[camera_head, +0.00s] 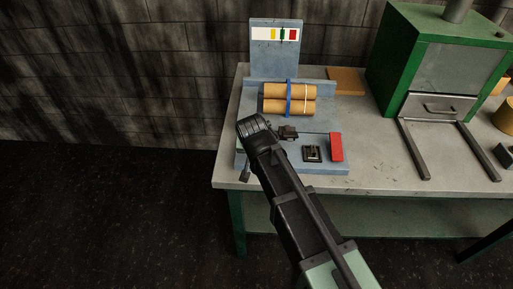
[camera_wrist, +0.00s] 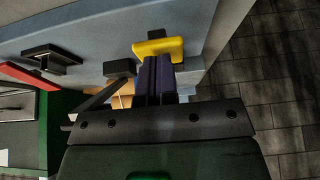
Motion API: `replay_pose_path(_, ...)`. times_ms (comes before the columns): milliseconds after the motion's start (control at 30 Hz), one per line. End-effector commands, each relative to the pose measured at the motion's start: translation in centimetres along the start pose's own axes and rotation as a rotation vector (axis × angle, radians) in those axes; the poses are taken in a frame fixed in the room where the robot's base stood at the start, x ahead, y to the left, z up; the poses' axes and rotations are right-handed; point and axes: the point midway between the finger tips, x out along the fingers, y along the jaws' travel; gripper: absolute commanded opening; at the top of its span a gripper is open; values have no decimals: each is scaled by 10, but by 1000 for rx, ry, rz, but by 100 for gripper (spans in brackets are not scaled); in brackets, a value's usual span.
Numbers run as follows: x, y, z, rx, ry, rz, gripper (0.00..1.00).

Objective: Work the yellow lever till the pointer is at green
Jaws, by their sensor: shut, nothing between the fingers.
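The yellow lever (camera_wrist: 158,48) shows in the wrist view as a yellow bar on the blue-grey panel. In the head view my arm hides it. My gripper (camera_wrist: 158,63) is shut and empty. Its dark fingers end right at the near edge of the yellow bar; I cannot tell whether they touch it. The gauge (camera_head: 275,34) stands upright at the back of the machine, with a white strip bearing yellow, green and red marks. The dark pointer (camera_head: 282,33) appears to lie over the green mark (camera_head: 283,36), between yellow and red.
Two tan rolls (camera_head: 289,99) with a blue strap sit below the gauge. A black knob (camera_head: 288,132), a black switch (camera_head: 312,153) and a red block (camera_head: 336,147) are right of my arm. A green oven (camera_head: 400,65) with two rails stands at the right on the grey table (camera_head: 385,168).

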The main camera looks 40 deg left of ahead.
Motion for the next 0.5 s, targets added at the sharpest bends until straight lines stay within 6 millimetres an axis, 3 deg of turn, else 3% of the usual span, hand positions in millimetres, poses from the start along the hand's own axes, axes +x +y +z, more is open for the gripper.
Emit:
replay_pose_path(333, -1, 0, 3, 1, -10, 0, 0)
replay_pose_path(500, -19, 2, -7, 4, -9, 1, 0)
